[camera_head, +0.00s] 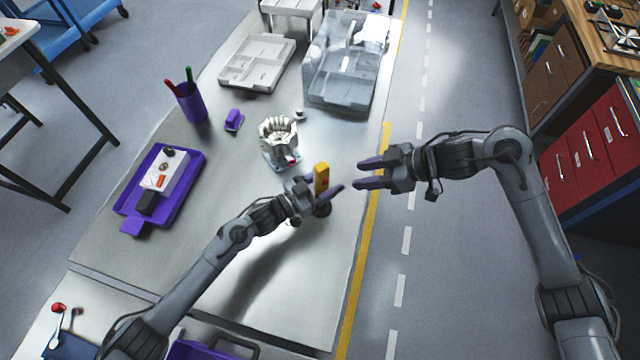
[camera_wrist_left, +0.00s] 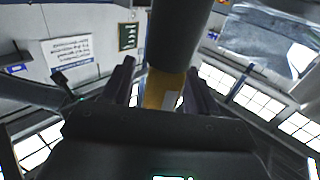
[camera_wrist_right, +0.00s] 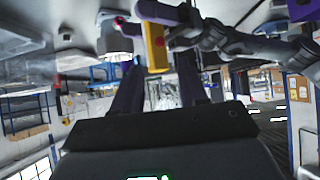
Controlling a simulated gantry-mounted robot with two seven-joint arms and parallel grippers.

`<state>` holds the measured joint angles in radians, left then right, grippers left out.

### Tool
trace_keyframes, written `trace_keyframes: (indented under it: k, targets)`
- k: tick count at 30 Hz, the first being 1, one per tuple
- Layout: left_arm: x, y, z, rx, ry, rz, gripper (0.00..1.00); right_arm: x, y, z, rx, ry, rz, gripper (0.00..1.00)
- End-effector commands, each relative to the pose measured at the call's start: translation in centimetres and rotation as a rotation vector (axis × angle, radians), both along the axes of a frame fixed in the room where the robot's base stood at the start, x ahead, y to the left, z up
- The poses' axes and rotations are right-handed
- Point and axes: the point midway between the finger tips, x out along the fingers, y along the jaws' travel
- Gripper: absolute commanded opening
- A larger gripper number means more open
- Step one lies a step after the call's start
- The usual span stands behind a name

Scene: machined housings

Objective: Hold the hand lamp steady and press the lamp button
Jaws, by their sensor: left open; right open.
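The yellow hand lamp (camera_head: 321,175) stands upright near the table's right edge, with a red button on its side and a dark round part at its bottom. My left gripper (camera_head: 322,189) is open, with its fingers on either side of the lamp. In the left wrist view, the yellow body (camera_wrist_left: 160,90) lies between the fingers, below a large dark cylinder. My right gripper (camera_head: 364,173) is open and empty, to the right of the lamp and pointing at it. The right wrist view shows the lamp (camera_wrist_right: 156,48) and its red button ahead, beyond the right fingers.
A pale machined housing (camera_head: 278,140) stands behind the lamp. A purple tray (camera_head: 190,188) holding parts lies left, near a purple pen cup (camera_head: 191,104). A clear bin (camera_head: 335,88) and a grey tray (camera_head: 240,78) are at the back.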

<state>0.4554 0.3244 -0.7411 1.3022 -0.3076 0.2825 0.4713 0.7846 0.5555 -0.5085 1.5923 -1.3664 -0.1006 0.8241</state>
Motion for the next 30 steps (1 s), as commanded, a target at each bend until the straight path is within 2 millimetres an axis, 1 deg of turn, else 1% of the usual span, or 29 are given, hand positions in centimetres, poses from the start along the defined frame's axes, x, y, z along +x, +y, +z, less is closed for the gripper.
trace_keyframes:
  k: [8,11,18,20,21,23,28,29,30]
  targets:
    - [0.06,-0.07,-0.01,0.000,0.000,0.000,0.59,0.00,0.01,-0.01,0.000,0.000,0.000,0.43]
    - [0.06,-0.07,-0.01,0.000,0.000,0.000,0.45,0.00,0.01,-0.01,0.000,0.000,0.000,0.43]
    - [0.05,-0.06,0.00,0.000,0.000,0.000,0.08,0.00,0.01,-0.01,0.000,0.000,0.000,0.43]
    - [0.05,-0.05,0.00,0.000,0.000,0.000,0.00,-0.01,0.01,-0.01,0.000,0.000,0.000,0.43]
    - [0.06,-0.05,0.00,0.000,0.000,0.000,0.00,-0.01,0.01,-0.01,0.000,0.000,0.000,0.40]
    - [0.05,-0.05,0.00,0.000,0.000,0.000,0.00,0.00,0.01,-0.01,0.000,0.000,0.000,0.30]
    - [0.05,-0.05,0.00,0.000,0.000,0.000,0.00,0.00,0.00,0.00,0.000,0.000,0.000,0.04]
    - [0.05,-0.05,0.00,0.000,0.000,0.000,0.00,0.00,0.00,0.00,0.000,0.000,0.000,0.00]
    - [0.05,-0.05,0.00,0.000,0.000,0.000,0.00,0.00,0.00,0.00,0.000,0.000,0.000,0.00]
